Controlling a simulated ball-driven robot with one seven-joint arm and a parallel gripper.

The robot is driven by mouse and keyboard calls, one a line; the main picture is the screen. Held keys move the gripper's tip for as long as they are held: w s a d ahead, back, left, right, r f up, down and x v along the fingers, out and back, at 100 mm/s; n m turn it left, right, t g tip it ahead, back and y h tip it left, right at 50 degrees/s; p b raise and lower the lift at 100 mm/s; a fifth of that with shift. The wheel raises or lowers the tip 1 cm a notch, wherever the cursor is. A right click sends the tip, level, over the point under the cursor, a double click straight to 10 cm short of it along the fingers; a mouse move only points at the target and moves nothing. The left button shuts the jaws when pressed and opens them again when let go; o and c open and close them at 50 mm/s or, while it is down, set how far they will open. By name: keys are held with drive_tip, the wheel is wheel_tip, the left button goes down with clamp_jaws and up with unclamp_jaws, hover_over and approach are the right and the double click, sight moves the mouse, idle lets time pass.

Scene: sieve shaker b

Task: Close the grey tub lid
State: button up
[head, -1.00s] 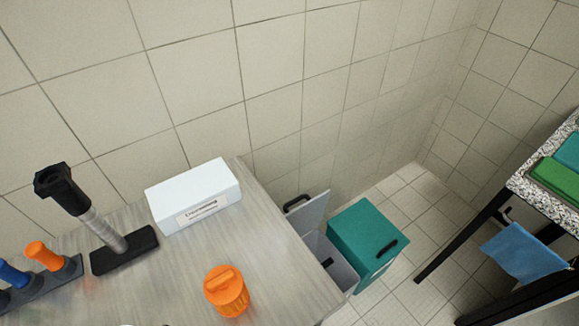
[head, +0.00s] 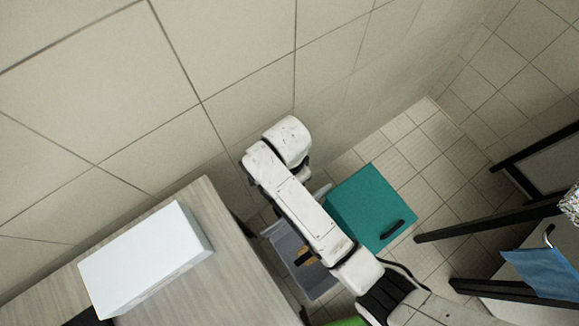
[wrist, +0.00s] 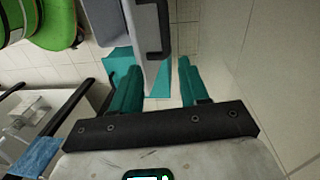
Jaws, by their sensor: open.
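The grey tub (head: 283,243) stands on the floor beside the worktop, open, partly covered by my arm in the head view. Its grey lid (wrist: 137,38) stands raised in the wrist view, with a black handle (wrist: 153,32) on its right face. In the head view my arm hides most of the lid. My gripper (wrist: 159,68) is open, with teal fingers on either side of the lid's near end in the picture. I cannot tell whether either finger touches it. The gripper itself is hidden in the head view.
A teal bin (head: 365,203) with a black handle stands right beside the tub. The worktop (head: 235,265) with a white box (head: 145,258) is to the left. The tiled wall is close behind. A blue cloth (head: 545,270) hangs at the right.

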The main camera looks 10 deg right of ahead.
drive_tip(key=shift+m, duration=0.5)
drive_tip(key=f, duration=0.3)
drive_tip(key=a+f, duration=0.1)
drive_tip(key=f, duration=0.7)
drive_tip(key=shift+s+a+b, duration=0.3)
drive_tip(key=shift+s+b, duration=0.1)
clamp_jaws()
